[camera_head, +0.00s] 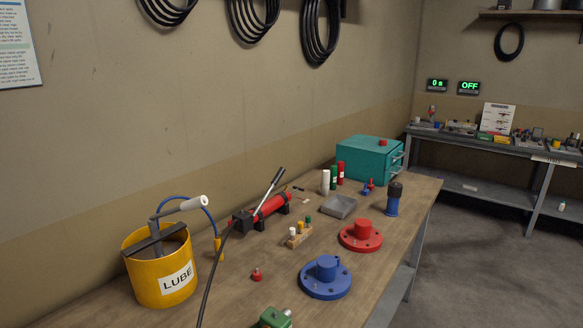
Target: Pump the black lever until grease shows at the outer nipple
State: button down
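A red hand pump (269,206) with black end blocks lies on the wooden workbench near the wall. Its lever (272,182) slants up to the right, a grey rod with a dark grip at the top. A black hose (212,271) runs from the pump's left end down to the bottom edge. A yellow LUBE bucket (158,290) stands at the left with a white-gripped handle (194,203) and a blue hose (207,219). I cannot make out which fitting is the outer nipple, and no grease is discernible. My gripper is not in view.
On the bench are a blue flange (326,284), a red flange (361,240), a green part (275,318) cut by the bottom edge, a grey tray (339,207) and a teal box (366,158). Wall displays read "0 s" (437,85) and "OFF" (468,87). Open floor lies right.

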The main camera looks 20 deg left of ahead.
aim_at(276, 180)
jog(key=u, duration=0.15)
jog(key=i, duration=0.7)
jog(key=u, duration=0.65)
jog(key=i, duration=0.45)
jog(key=u, duration=0.3)
